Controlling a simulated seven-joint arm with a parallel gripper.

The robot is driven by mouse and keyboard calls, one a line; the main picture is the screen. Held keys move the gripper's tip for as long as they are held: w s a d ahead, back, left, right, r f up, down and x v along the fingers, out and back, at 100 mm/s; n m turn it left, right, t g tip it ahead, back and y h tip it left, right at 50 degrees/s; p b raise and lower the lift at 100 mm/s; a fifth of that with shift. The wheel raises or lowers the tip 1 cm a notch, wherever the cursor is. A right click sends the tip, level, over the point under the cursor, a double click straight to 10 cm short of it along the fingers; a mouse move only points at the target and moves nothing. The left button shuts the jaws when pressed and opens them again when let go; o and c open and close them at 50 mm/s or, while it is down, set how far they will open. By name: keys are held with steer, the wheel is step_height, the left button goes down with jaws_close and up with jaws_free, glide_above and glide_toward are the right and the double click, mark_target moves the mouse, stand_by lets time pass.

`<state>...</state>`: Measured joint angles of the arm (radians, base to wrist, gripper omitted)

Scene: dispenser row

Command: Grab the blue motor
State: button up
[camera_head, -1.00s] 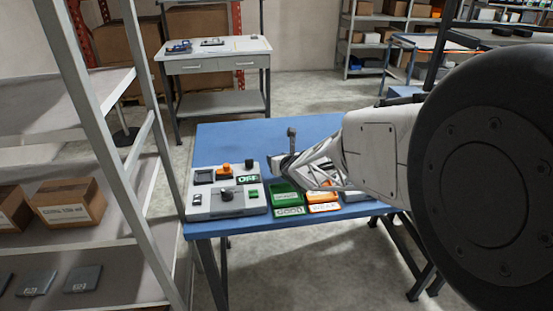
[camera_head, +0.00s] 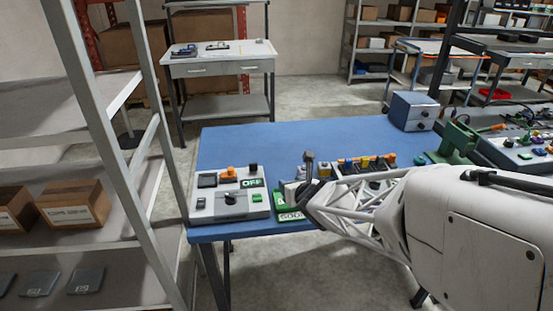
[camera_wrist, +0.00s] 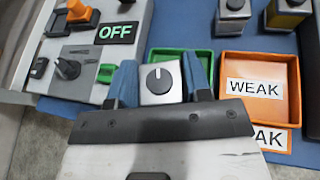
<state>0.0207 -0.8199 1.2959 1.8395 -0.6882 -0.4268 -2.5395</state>
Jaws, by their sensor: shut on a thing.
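My gripper (camera_wrist: 160,62) has its two blue fingers on either side of a silver-grey block with a round black knob-like top (camera_wrist: 158,84), and it is shut on this motor-like block. No blue shows on the block; the fingers hide its sides. Gripper and block are above the green tray (camera_wrist: 172,56). In the head view my gripper (camera_head: 292,191) is above the front of the blue table, just right of the tester, and the block is hard to make out. Other motors, a silver one (camera_wrist: 233,14) and a yellow one (camera_wrist: 289,13), stand behind the trays.
The grey tester (camera_head: 230,204) with an OFF display stands left on the blue table (camera_head: 285,137). An orange WEAK tray (camera_wrist: 260,113) lies right of the green one. A small grey-blue cabinet (camera_head: 413,110) and a green device (camera_head: 455,142) stand right. The table's back middle is clear.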

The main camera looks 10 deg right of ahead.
steer(key=shift+s, duration=0.5)
steer(key=shift+w+r, duration=0.1)
stand_by(0.4)
